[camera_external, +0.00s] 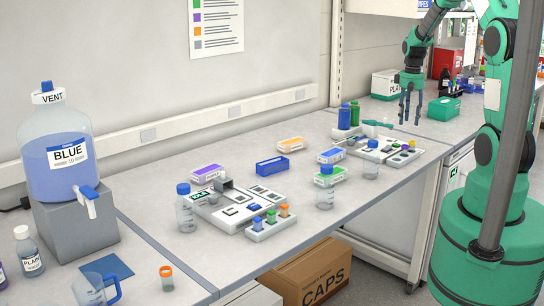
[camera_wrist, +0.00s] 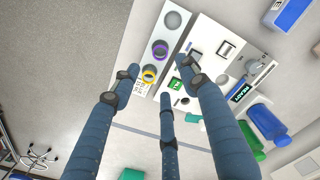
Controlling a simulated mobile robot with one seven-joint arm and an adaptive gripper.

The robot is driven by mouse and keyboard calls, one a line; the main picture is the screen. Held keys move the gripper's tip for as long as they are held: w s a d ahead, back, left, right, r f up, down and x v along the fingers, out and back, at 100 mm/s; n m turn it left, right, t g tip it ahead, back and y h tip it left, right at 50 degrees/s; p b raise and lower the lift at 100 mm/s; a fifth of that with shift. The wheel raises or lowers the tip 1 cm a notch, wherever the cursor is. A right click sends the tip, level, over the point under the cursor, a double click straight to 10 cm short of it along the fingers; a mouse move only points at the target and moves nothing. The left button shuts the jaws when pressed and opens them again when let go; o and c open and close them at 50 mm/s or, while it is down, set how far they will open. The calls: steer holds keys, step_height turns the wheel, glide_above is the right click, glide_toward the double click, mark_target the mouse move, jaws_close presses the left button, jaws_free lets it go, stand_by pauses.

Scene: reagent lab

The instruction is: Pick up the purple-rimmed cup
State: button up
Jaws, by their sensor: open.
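The purple-rimmed cup (camera_wrist: 160,49) sits in a narrow white rack (camera_wrist: 172,37) in the wrist view. A yellow-rimmed cup (camera_wrist: 149,74) is beside it in the same rack. My gripper (camera_wrist: 158,80) has its fingers spread and empty, above and apart from the rack. The yellow-rimmed cup shows between the fingertips, and the purple-rimmed cup lies just beyond them. In the external view my gripper (camera_external: 410,120) hangs above the far part of the bench, fingers down.
A white tray (camera_wrist: 208,38) adjoins the rack. A blue bottle (camera_wrist: 267,121) and a green bottle (camera_wrist: 243,139) are to the right in the wrist view. A green box (camera_external: 444,108) stands near my gripper in the external view. Bare bench lies left of the rack in the wrist view.

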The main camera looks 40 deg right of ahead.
mark_target(405, 147)
step_height(405, 147, down, 8)
steer(key=shift+b, duration=0.3)
stand_by(0.3)
steer(key=shift+f+b, duration=0.3)
steer(key=shift+f, duration=2.2)
steer(key=c, duration=1.1)
